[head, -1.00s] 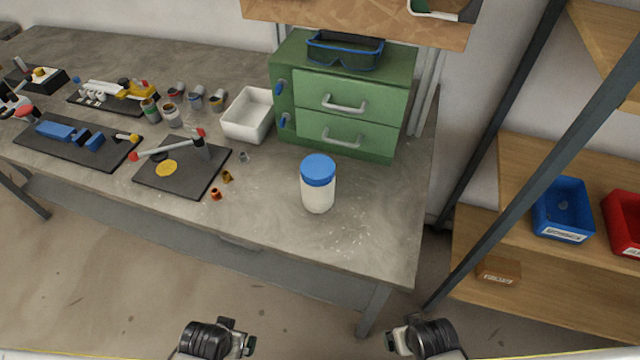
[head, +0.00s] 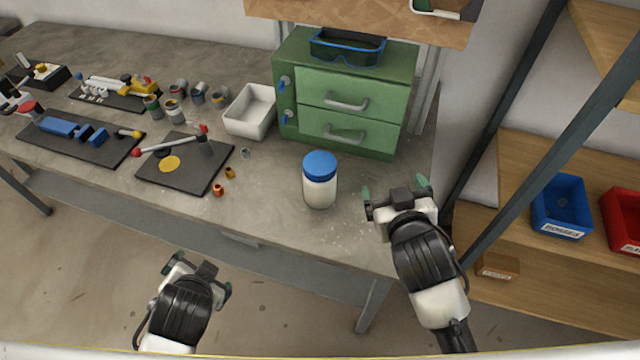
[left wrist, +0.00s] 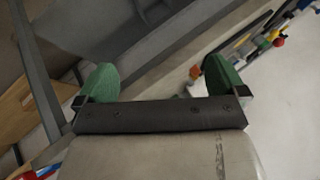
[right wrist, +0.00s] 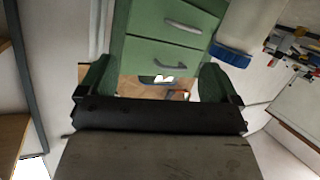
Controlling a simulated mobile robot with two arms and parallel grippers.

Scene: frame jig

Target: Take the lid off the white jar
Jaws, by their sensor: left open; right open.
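The white jar (head: 319,190) stands upright on the grey workbench, near its right end. Its blue lid (head: 320,164) sits on top. In the right wrist view the blue lid (right wrist: 233,58) shows beyond the right finger, with the jar's white body (right wrist: 254,25) by it. My right gripper (head: 394,188) is open and empty, to the right of the jar and apart from it. My left gripper (head: 204,270) is open and empty, in front of the bench's front edge and left of the jar. Its fingers (left wrist: 160,82) show with nothing between them.
A green drawer cabinet (head: 345,105) with goggles (head: 347,47) on top stands behind the jar. A white bin (head: 250,112) is left of it. Tool mats (head: 208,172) and small cups fill the left bench. A shelf with blue (head: 561,207) and red bins stands right.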

